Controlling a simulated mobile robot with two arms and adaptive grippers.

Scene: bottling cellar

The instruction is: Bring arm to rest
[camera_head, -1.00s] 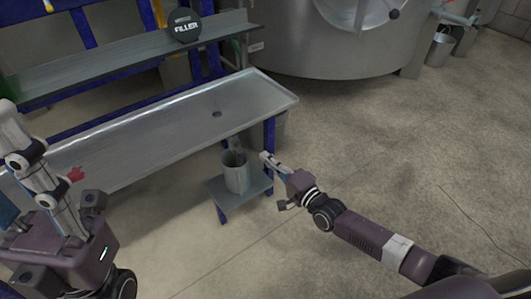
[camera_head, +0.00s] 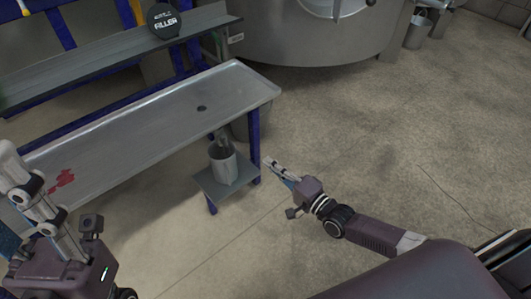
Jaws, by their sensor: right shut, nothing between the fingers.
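My right gripper (camera_head: 268,163) is shut and empty. Its arm comes in from the lower right, and it hangs over the floor just right of the small low shelf. My left gripper's body (camera_head: 66,265) is large at the lower left, with finger links rising along the left edge in front of the steel table. Whether its fingers are open or shut cannot be made out.
A long steel table (camera_head: 150,115) with a drain hole and a red mark stands at left. A metal pot (camera_head: 223,165) stands on the low shelf (camera_head: 205,183). A large steel tank (camera_head: 300,45) and a bucket (camera_head: 418,32) stand behind.

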